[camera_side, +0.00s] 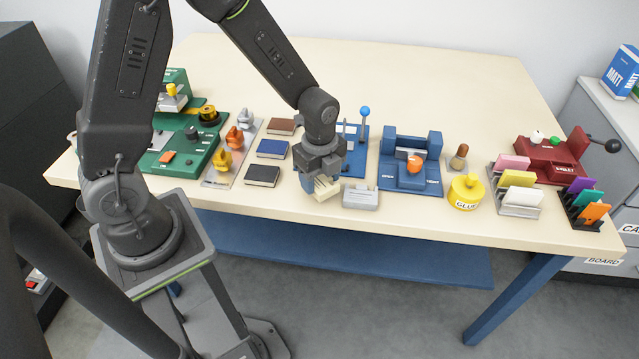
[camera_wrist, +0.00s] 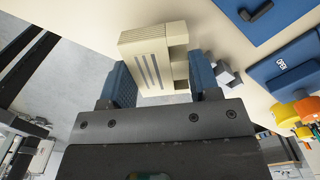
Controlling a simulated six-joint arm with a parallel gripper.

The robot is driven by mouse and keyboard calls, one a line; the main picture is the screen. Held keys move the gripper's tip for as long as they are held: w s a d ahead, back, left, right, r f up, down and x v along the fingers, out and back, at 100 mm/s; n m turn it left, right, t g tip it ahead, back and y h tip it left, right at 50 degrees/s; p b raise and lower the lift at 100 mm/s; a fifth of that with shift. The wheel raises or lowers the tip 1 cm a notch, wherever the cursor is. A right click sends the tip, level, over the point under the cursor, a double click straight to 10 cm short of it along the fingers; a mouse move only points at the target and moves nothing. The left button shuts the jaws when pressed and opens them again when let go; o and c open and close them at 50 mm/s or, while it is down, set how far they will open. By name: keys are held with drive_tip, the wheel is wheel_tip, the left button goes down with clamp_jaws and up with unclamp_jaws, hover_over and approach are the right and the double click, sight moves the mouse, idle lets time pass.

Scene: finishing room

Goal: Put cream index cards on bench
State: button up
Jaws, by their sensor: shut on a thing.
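My gripper (camera_side: 318,182) is shut on the cream index cards (camera_side: 326,190), low over the front part of the bench (camera_side: 420,75). In the wrist view the cards (camera_wrist: 150,62) are a thick cream block with fine layered edges and three grey lines on one face, between the blue fingers of my gripper (camera_wrist: 163,80). The block looks tilted in the side view. I cannot tell whether it touches the bench top.
A grey dispenser-like box (camera_side: 361,196) stands close right of the cards. A blue base with a lever (camera_side: 357,165) is behind it. Dark, blue and brown booklets (camera_side: 263,175) lie to the left. A yellow glue pot (camera_side: 466,192) and card racks (camera_side: 516,203) stand right.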

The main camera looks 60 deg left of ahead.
sight(319, 180)
drive_tip(key=shift+f, duration=1.15)
drive_tip(key=o, duration=0.9)
drive_tip(key=shift+f, duration=0.15)
wheel_tip(319, 180, up, 12)
drive_tip(key=shift+s+d+r+n+t, duration=0.1)
drive_tip(key=shift+s+r+n+t, duration=0.85)
drive_tip(key=shift+s+r+n, duration=1.7)
drive_tip(key=shift+s+d+r+n+t, duration=0.1)
drive_tip(key=shift+s+r+n+t, duration=0.8)
drive_tip(key=shift+s+r+n, duration=1.75)
drive_tip(key=shift+s+d+r+n+t, duration=0.1)
drive_tip(key=shift+s+r+n+t, duration=1.45)
drive_tip(key=shift+n, duration=2.15)
